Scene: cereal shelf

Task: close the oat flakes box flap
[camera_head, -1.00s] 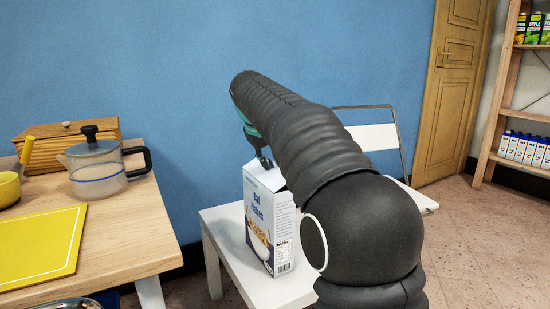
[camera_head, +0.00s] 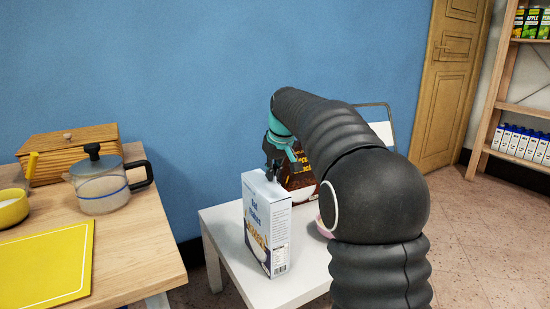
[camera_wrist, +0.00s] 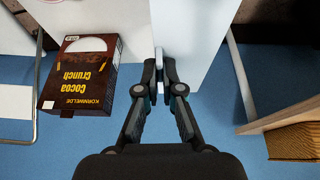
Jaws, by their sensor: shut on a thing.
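The oat flakes box (camera_head: 268,228) stands upright on the white table in the head view. Its top flap (camera_head: 262,183) looks lowered over the top, but I cannot tell whether it lies fully flat. In the wrist view the box's pale face (camera_wrist: 192,45) is just right of my fingers. My gripper (camera_head: 272,177) is at the box's top edge on the far side. In the wrist view my gripper (camera_wrist: 159,68) has its fingertips close together on a thin white strip, seemingly the flap's edge. The fingers partly hide that contact.
A brown Cocoa Crunch box (camera_wrist: 85,75) is left of my gripper in the wrist view and behind the oat box in the head view. A pink bowl (camera_head: 324,225) stands beside my arm. A wooden table (camera_head: 135,235) with a kettle (camera_head: 98,182) is at the left.

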